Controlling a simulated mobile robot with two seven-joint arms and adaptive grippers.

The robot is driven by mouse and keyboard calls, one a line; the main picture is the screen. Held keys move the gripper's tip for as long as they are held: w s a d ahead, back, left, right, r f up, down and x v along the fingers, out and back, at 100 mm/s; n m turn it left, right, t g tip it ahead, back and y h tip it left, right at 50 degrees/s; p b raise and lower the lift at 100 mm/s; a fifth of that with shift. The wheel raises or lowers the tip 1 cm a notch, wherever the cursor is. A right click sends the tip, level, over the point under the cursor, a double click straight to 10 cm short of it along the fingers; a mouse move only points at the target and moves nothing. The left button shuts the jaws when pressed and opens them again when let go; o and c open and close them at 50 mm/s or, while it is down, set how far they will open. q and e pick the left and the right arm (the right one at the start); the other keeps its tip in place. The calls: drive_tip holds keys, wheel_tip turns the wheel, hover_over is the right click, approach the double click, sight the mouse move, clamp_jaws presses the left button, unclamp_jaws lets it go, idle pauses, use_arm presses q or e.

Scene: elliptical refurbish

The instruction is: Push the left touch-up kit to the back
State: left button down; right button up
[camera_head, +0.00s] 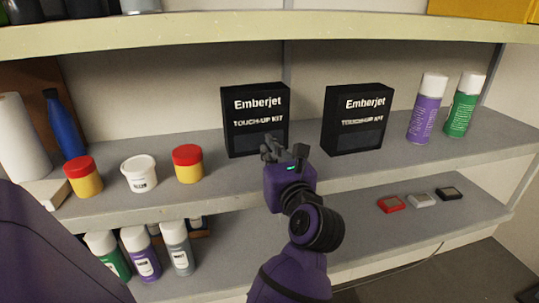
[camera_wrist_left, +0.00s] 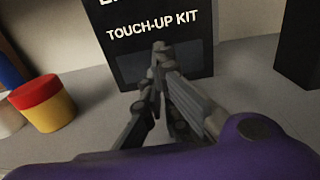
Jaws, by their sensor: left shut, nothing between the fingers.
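The left touch-up kit (camera_head: 254,116) is an upright black box with white "Emberjet TOUCH-UP KIT" lettering on the grey middle shelf. In the left wrist view its front face (camera_wrist_left: 150,32) is straight ahead. My left gripper (camera_head: 271,144) is shut and empty, in front of the lower front of this box; its fingertips (camera_wrist_left: 160,50) overlap the box's lower face. I cannot tell whether they touch it. The right touch-up kit (camera_head: 357,118) is a matching black box standing apart to the right. My right gripper is not in view.
Left of the box stand a red-lidded yellow jar (camera_head: 188,165), a white tub (camera_head: 139,174) and another red-lidded jar (camera_head: 83,177). A purple spray can (camera_head: 427,108) and a green one (camera_head: 461,104) stand at the right. Shelf space behind the left box is hidden.

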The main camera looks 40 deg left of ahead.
use_arm(q)
drive_tip(key=shift+w+a, duration=0.15)
drive_tip(key=shift+a, duration=0.05)
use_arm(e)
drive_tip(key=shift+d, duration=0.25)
use_arm(q)
drive_tip(key=shift+w+a, duration=0.55)
drive_tip(key=shift+a, duration=0.2)
drive_tip(key=shift+w+a, duration=0.15)
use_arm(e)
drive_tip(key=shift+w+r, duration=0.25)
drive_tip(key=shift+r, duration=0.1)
use_arm(q)
drive_tip(key=shift+a, duration=0.1)
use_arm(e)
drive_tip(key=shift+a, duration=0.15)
